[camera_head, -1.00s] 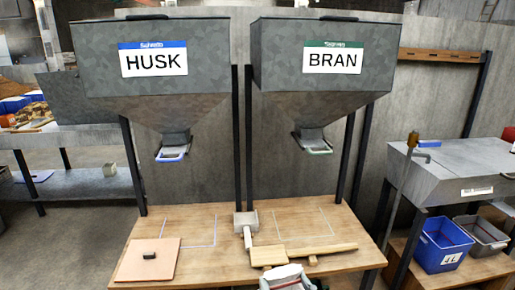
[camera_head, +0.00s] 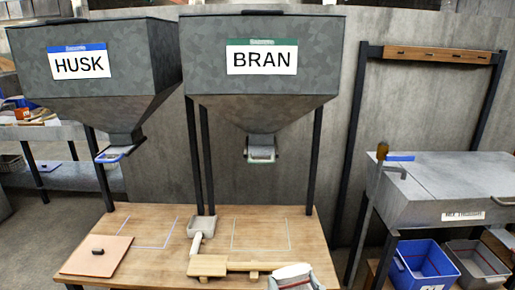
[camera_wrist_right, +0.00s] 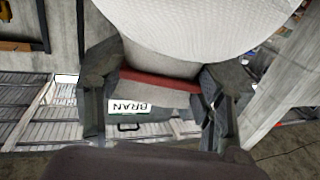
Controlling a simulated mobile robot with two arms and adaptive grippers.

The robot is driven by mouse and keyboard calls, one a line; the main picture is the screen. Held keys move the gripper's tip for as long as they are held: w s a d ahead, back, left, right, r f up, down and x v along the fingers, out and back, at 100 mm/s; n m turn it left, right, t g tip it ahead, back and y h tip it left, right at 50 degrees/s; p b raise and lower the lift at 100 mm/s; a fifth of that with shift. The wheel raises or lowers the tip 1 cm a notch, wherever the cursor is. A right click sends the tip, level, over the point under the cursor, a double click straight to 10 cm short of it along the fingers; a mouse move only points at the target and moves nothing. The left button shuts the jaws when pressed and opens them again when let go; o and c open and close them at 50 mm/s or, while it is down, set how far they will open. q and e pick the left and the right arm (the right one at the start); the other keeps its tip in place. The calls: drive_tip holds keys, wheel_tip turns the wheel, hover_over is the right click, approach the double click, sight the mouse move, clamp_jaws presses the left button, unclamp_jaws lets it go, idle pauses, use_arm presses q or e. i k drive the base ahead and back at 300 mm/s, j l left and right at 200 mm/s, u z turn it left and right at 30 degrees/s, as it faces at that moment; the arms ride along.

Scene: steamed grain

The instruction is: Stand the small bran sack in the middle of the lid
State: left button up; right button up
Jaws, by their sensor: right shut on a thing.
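A flat pinkish-tan square lid (camera_head: 82,262) with a small dark handle (camera_head: 98,252) lies at the left front of the wooden table. A small white sack with a red band (camera_head: 293,273) shows at the bottom edge of the head view. In the right wrist view the pale sack (camera_wrist_right: 195,25) fills the top, its red band between the fingers. My right gripper (camera_wrist_right: 160,88) is shut on it, well to the right of the lid. My left gripper is not in view.
A wooden tool (camera_head: 240,266) and a small grey scoop (camera_head: 201,228) lie mid-table. The HUSK hopper (camera_head: 92,90) and BRAN hopper (camera_head: 262,95) stand above the table's back. A grey bench (camera_head: 445,190) and blue bin (camera_head: 420,265) are at right. Outlined rectangles on the table are empty.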

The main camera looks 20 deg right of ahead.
sight(482, 173)
drive_tip(key=l, duration=0.6)
drive_tip(key=k+l+u, duration=0.15)
drive_tip(key=l, duration=1.1)
drive_tip(key=k+l+u, duration=0.1)
drive_tip(key=l, duration=0.5)
drive_tip(key=k+l+u, duration=0.1)
drive_tip(key=l, duration=0.5)
drive_tip(key=k+l, duration=0.15)
drive_tip(key=l, duration=0.4)
drive_tip(key=k+l+u, duration=0.1)
drive_tip(key=l, duration=0.5)
drive_tip(key=k+l+u, duration=0.1)
drive_tip(key=l, duration=0.5)
drive_tip(key=k, duration=0.1)
